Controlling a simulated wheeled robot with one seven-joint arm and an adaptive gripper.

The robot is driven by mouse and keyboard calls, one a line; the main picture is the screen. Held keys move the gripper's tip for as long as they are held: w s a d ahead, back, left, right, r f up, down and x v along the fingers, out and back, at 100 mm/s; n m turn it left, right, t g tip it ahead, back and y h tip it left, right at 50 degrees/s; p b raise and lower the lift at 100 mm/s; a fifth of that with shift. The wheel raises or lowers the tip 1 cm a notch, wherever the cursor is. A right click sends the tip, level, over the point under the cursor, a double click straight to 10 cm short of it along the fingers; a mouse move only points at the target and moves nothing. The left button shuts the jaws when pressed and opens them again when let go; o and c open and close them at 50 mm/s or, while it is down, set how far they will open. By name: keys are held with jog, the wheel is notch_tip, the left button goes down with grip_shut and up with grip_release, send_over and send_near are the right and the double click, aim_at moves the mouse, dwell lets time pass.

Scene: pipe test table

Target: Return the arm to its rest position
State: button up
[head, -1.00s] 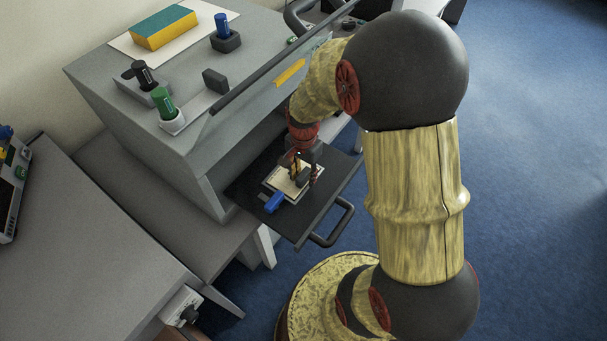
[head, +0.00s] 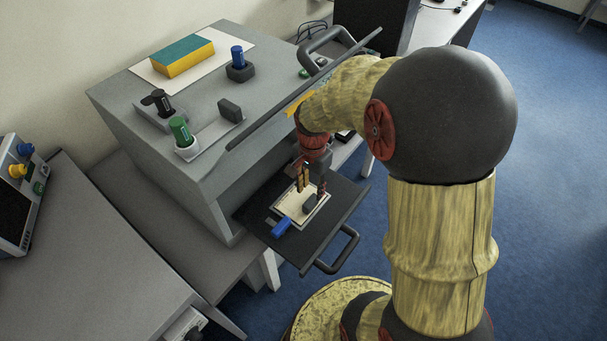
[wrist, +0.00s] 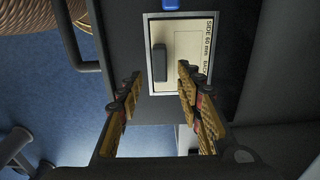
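My arm reaches from the right of the head view down to the pull-out tray of the grey cabinet. My gripper (head: 304,180) hangs above the tray, and its fingers point down. In the wrist view my gripper (wrist: 158,82) has its two fingers wide apart with nothing between them. Past the fingertips lies a cream plate (wrist: 190,40) with printed text and a dark grey block (wrist: 158,62) on it. The block (head: 310,203) also shows in the head view, apart from the fingers.
The black tray (head: 345,205) stands out from the cabinet (head: 165,150), with a handle (head: 338,252) in front. A blue piece (head: 282,226) lies at the plate's edge. The raised door (head: 300,95) is close to my arm. Blue floor (head: 550,200) is open at right.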

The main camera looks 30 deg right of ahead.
jog(key=shift+s+n, duration=0.15)
jog(key=shift+n, duration=0.45)
jog(key=s+a+r+n+t, duration=0.2)
jog(key=s+a+r+n, duration=0.2)
jog(key=r, duration=0.3)
jog(key=s+a+r+n+t, duration=0.1)
jog(key=s+a+r+n, duration=0.3)
jog(key=r, duration=0.3)
jog(key=s+a+r+n+t, duration=0.2)
jog(key=s+a+r+n, duration=0.2)
jog(key=r, duration=0.4)
jog(key=shift+n+t, duration=0.3)
jog(key=shift+n, duration=0.1)
jog(key=shift+o, duration=0.2)
